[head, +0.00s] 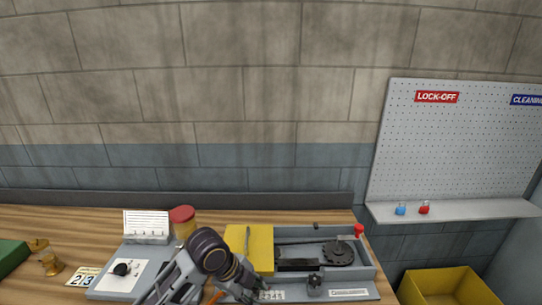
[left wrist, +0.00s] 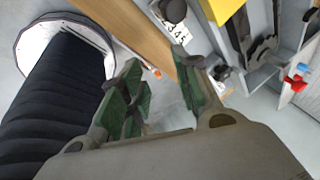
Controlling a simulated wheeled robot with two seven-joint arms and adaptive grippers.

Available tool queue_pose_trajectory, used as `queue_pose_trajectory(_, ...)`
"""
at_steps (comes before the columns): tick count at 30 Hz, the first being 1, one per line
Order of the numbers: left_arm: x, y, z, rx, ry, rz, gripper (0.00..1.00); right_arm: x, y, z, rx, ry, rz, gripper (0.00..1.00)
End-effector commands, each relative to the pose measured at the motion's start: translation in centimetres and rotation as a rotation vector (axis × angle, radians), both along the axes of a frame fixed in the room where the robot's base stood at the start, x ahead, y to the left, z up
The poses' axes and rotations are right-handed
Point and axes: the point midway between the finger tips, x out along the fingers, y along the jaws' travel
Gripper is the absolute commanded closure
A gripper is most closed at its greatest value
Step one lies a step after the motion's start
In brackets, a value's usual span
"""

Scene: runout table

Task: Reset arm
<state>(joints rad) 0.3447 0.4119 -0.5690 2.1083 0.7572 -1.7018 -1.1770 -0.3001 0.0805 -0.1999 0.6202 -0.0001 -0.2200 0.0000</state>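My left arm comes in from the bottom of the head view, its dark wrist (head: 240,280) in front of the grey machine tray (head: 365,258). My left gripper (left wrist: 160,64) shows in the left wrist view with its two green-padded fingers apart and nothing between them. Behind the gap are the wooden table edge and an orange-tipped stick (left wrist: 152,71). The machine has a yellow cover (head: 258,240), a dark toothed gear (head: 338,252) and a red knob (head: 359,230). My right gripper is out of view.
A grey panel with a black knob (head: 122,269), a white card (head: 146,223), a red-lidded jar (head: 183,215) and brass pieces (head: 52,265) stand left on the table. A shelf right holds blue (head: 400,210) and red (head: 424,209) padlocks above a yellow bin (head: 450,285).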

Motion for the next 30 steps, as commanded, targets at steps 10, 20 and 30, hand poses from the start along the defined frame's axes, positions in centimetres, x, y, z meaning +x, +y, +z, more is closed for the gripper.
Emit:
queue_pose_trajectory(10,-2.0,0.9,-2.3,-0.079,0.079,0.322,0.68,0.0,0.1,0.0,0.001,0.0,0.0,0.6)
queue_pose_trajectory(20,-3.8,3.1,-4.3,-0.138,0.153,0.648,0.68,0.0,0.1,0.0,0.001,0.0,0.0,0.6)
queue_pose_trajectory(30,-6.2,6.4,-6.5,-0.18,0.225,0.999,0.68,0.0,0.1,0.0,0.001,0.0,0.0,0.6)
